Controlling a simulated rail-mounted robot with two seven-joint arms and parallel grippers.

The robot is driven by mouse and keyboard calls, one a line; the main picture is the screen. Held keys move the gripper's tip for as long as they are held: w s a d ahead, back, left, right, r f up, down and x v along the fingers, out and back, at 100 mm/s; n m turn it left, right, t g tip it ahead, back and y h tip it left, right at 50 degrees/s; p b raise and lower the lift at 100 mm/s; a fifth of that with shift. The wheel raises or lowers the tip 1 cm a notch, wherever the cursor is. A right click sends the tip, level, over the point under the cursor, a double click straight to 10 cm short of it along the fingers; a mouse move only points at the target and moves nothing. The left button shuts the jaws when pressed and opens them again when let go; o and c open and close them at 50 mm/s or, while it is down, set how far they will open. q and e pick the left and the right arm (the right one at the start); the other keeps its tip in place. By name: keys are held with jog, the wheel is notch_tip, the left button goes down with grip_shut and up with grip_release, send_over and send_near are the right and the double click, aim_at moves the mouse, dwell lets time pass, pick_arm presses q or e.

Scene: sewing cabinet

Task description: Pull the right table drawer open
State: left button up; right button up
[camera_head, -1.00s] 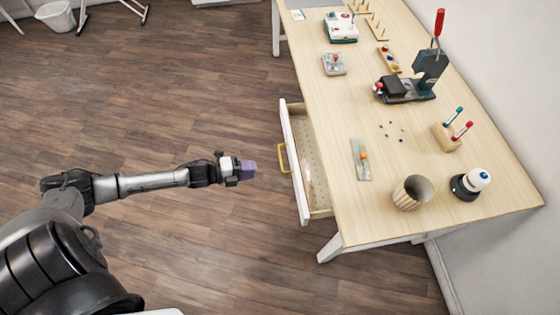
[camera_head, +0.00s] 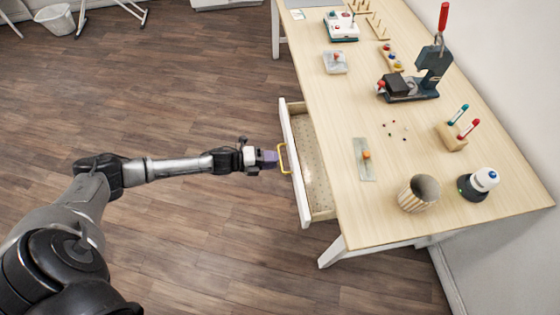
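The table drawer (camera_head: 293,180) has a white front with a yellow handle (camera_head: 283,158) and stands partly pulled out from the left side of the table (camera_head: 385,215). Its speckled inside shows and looks empty. My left gripper (camera_head: 271,158), with purple fingertips, is level with the handle, right at or just short of it. I cannot tell whether the fingers touch or enclose the handle, nor how far apart they are. My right gripper is not in view.
The tabletop holds a press (camera_head: 415,80), a striped cup (camera_head: 418,194), a white-topped device (camera_head: 478,184), a wooden holder (camera_head: 451,136) with two sticks, and small boxes at the far end. The floor left of the drawer is clear.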

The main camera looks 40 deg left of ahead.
pick_arm(q)
jog(key=shift+b+x, duration=0.3)
jog(key=shift+x, duration=1.25)
grip_shut()
